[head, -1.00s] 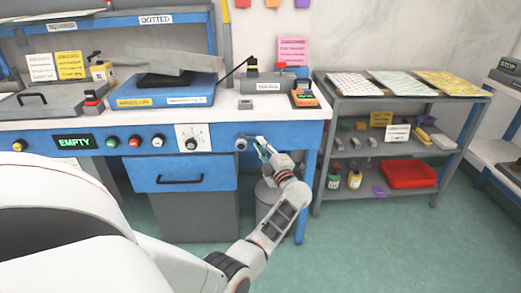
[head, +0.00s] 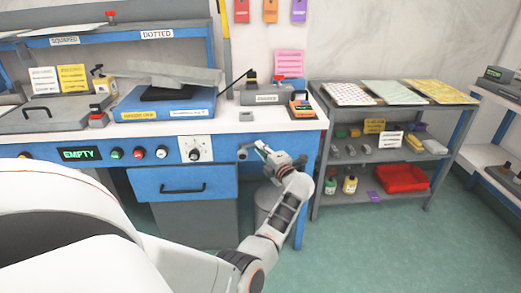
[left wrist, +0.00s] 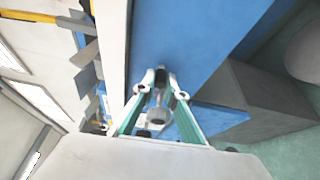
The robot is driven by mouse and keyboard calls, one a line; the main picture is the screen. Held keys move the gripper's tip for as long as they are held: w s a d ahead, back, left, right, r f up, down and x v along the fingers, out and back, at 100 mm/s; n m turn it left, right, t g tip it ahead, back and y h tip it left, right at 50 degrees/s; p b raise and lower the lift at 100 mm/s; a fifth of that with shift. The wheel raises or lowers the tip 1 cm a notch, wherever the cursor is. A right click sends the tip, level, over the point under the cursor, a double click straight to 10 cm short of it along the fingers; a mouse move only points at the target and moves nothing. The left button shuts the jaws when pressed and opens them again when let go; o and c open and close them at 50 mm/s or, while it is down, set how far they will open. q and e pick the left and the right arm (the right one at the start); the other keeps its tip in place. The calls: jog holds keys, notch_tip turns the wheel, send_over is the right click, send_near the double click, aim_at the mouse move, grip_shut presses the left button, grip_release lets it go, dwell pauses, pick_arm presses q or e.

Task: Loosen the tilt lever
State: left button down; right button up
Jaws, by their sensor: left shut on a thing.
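My left gripper (head: 258,149) is at the right end of the blue bench's front, just below the worktop. Its teal fingers are shut on a small grey lever (head: 242,153), which I take for the tilt lever. In the left wrist view the fingertips (left wrist: 160,78) close around a dark part next to the blue panel. A round grey knob (left wrist: 157,115) shows between the fingers there. The fingers hide part of the lever, and its exact angle cannot be told. My right gripper is not in view.
The bench front carries a dial (head: 195,149), several coloured buttons and a drawer (head: 170,186). A black rod (head: 235,84) slants up from the worktop beside a blue block (head: 165,104). A grey shelf (head: 315,200) stands to the right. Green floor is open in front.

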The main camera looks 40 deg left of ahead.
pick_arm(q)
jog(key=c, duration=2.1)
grip_release()
jog(key=shift+o, duration=0.3)
